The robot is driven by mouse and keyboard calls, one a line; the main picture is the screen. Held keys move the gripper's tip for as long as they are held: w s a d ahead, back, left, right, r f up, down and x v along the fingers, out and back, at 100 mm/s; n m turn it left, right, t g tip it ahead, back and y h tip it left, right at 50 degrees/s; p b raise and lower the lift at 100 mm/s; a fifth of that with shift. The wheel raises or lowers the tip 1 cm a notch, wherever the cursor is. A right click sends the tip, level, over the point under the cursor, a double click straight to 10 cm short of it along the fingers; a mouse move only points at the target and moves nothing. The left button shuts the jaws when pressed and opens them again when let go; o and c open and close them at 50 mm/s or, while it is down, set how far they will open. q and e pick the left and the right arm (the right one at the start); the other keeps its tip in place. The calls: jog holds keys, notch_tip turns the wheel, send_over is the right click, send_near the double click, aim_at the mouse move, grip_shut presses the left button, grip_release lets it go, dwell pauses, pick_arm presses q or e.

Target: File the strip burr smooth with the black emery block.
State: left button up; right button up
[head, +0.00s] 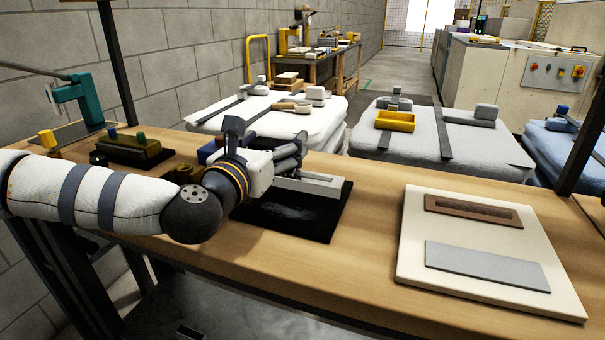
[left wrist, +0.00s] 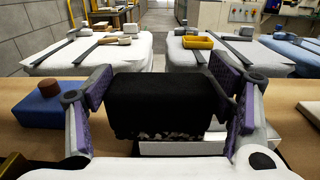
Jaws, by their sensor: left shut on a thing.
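My left gripper (head: 270,152) is over the bench and shut on the black emery block (left wrist: 157,100). In the left wrist view the block sits between the two purple-padded fingers, its lower edge speckled with pale grey. A pale metal strip (head: 312,184) lies on a black mat (head: 285,222) just under and beside the gripper; part of it also shows below the block in the left wrist view (left wrist: 185,148). I cannot tell whether block and strip touch. The burr is hidden. My right gripper is not in view.
A cream board (head: 408,260) with a brown recessed plate (head: 474,211) and a grey plate (head: 486,265) lies at right. A blue block (left wrist: 50,111) is left of the gripper. A teal press (head: 78,95) stands at far left. Bare wood lies between mat and board.

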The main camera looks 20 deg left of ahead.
pick_arm(q)
jog(key=shift+r+p, duration=0.3)
jog(key=shift+r, duration=0.65)
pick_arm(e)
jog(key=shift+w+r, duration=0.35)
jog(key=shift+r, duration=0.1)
pick_arm(q)
notch_tip(320, 180, up, 5)
jog(key=shift+f+p, duration=0.2)
jog(key=shift+p, duration=0.9)
jog(key=shift+f, duration=0.35)
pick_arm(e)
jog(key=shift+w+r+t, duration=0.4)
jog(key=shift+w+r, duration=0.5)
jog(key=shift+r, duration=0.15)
